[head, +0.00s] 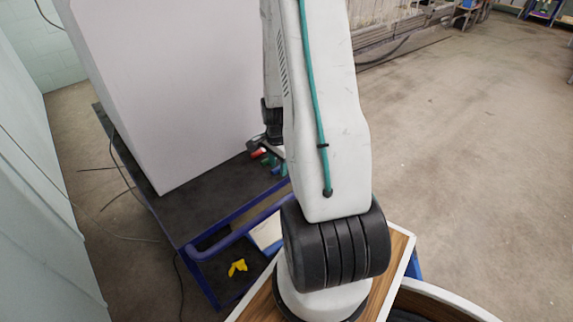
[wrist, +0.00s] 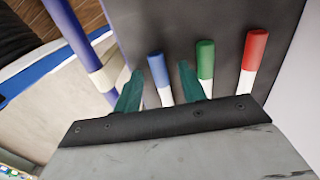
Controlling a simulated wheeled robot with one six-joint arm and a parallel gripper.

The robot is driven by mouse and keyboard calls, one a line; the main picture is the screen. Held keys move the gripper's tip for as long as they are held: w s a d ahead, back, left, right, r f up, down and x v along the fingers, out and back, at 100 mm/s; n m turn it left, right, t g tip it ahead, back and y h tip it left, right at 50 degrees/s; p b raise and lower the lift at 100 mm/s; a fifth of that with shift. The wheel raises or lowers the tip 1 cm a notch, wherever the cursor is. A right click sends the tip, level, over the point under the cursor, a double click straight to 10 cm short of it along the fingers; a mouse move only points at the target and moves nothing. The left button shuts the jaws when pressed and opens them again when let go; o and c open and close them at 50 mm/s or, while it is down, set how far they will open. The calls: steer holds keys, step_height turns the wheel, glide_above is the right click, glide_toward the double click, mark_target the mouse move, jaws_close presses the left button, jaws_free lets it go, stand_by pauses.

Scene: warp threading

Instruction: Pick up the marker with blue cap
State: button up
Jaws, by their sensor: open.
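The marker with the blue cap (wrist: 158,69) lies on a dark surface in the wrist view, its white body running down toward my gripper. My gripper (wrist: 160,73) is open, with one teal finger on each side of this marker. Contact between fingers and marker cannot be told. A green-capped marker (wrist: 205,60) lies just right of the right finger, and a red-capped marker (wrist: 254,50) lies farther right. In the head view, my arm hides most of the gripper, and the red marker (head: 258,153) shows small beside it.
The markers lie on a dark cart top (head: 215,200) with a blue rail (head: 238,229). A big pale box (head: 175,80) stands on it, close left of the arm. A yellow object (head: 237,267) lies lower down. Open floor (head: 460,150) spreads to the right.

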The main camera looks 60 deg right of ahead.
jaws_close()
steer(key=shift+r, duration=0.15)
stand_by(0.6)
